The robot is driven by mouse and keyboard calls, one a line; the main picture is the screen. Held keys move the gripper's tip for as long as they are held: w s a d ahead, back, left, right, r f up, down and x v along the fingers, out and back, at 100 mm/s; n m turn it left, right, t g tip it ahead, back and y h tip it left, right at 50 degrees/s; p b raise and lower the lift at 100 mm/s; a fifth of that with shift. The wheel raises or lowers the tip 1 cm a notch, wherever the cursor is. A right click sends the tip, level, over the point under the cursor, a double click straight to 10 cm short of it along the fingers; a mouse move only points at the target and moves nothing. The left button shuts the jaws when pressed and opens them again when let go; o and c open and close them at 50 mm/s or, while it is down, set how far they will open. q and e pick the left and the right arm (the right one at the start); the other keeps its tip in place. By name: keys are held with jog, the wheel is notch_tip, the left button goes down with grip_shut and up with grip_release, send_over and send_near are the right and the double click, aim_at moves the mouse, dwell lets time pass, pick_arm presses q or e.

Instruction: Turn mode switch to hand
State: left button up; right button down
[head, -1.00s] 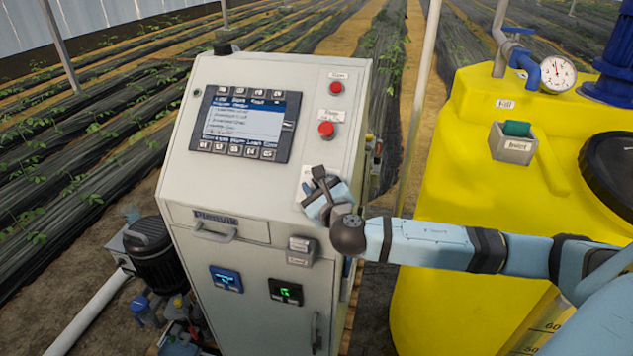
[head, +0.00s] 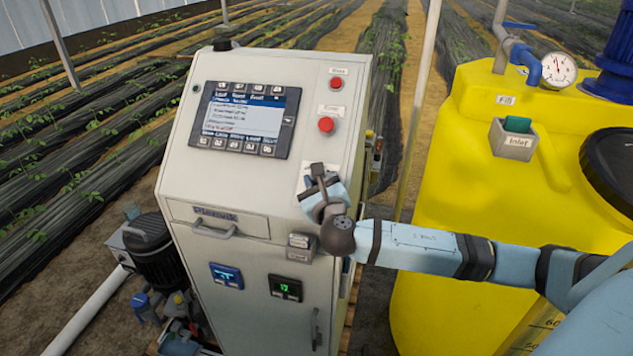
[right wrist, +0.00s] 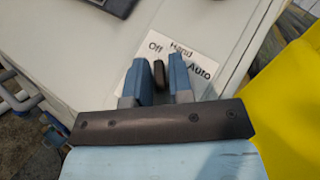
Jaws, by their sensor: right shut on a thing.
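The mode switch (right wrist: 159,72) is a small dark knob on a white label plate (right wrist: 194,50) marked Off, Hand and Auto. In the right wrist view it stands between the two blue fingers of my right gripper (right wrist: 159,80), which is shut on it. The knob's end points up the picture, toward the side of Off and Hand; its exact position is unclear. In the head view my right gripper (head: 312,187) is at the cabinet's sloped front, hiding the knob. Part of the label plate (head: 307,171) shows above it. My left gripper is out of view.
A small grey box (head: 300,243) sits just below. A yellow tank (head: 450,180) stands to the right, behind my right arm.

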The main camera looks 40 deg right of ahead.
jog(key=m+h, duration=0.2)
jog(key=m+g+h, duration=0.1)
jog(key=m+h, duration=0.1)
jog(key=shift+a+f+m+h+b, duration=0.1)
jog(key=shift+a+m+h+b, duration=0.05)
jog(key=shift+m+h+b, duration=0.2)
jog(key=m+g+h, duration=0.2)
jog(key=m+h, duration=0.1)
jog(key=m, duration=0.1)
jog(key=shift+w, duration=0.1)
jog(key=shift+m+g+h, duration=0.65)
jog(key=shift+m+g, duration=0.15)
jog(key=shift+m, duration=0.15)
jog(key=c, duration=1.2)
grip_release()
jog(key=b+v, duration=0.3)
jog(key=v, duration=1)
jog(key=shift+s+a, duration=0.25)
jog(key=shift+a, duration=0.05)
